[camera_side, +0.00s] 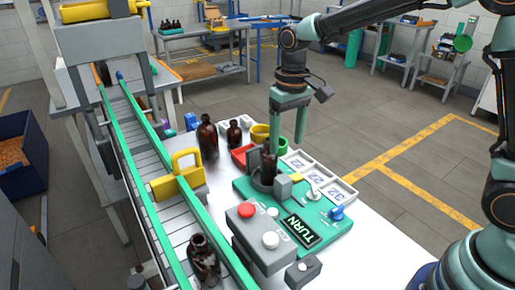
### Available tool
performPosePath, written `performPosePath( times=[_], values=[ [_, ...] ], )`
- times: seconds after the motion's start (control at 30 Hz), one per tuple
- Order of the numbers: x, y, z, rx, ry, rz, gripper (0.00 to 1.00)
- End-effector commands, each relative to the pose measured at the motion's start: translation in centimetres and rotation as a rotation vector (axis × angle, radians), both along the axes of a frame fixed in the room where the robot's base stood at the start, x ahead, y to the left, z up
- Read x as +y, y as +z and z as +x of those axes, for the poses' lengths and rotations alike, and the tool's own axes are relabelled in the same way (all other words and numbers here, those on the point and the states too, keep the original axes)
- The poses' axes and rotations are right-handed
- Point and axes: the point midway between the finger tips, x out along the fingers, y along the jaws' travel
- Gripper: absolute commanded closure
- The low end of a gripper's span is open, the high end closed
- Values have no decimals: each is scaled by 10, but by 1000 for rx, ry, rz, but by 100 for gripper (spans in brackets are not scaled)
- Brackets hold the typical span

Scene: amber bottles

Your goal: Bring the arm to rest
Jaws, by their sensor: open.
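My gripper (287,141) has green fingers and points down over the work table; it is open, with nothing seen between the fingers. A dark amber bottle (269,163) stands upright in a grey round holder (262,186) on the green board (318,231). The left fingertip overlaps this bottle's top in the picture; I cannot tell whether they touch. Two more amber bottles, a large one (207,137) and a smaller one (234,134), stand on the table left of my gripper. Another amber bottle (203,260) stands on the conveyor (171,238) at the front.
A yellow gate (180,181) spans the conveyor. A grey box (263,237) with a red button sits in front of the board. Numbered white trays (318,176), a red bin (241,155) and a yellow cup (260,133) are close around my gripper. Open floor (400,130) lies to the right.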

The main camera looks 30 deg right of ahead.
Motion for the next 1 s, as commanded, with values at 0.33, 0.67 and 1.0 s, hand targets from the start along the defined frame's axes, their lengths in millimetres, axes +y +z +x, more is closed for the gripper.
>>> performPosePath(
  times=[0.33, 0.67, 1.0],
  values=[
    [-37, 57, -47, -177, -3, 21, 28],
    [-68, 79, -107, -365, -2, 14, 28],
    [-82, 75, -137, -473, -1, -2, 28]
  ],
)
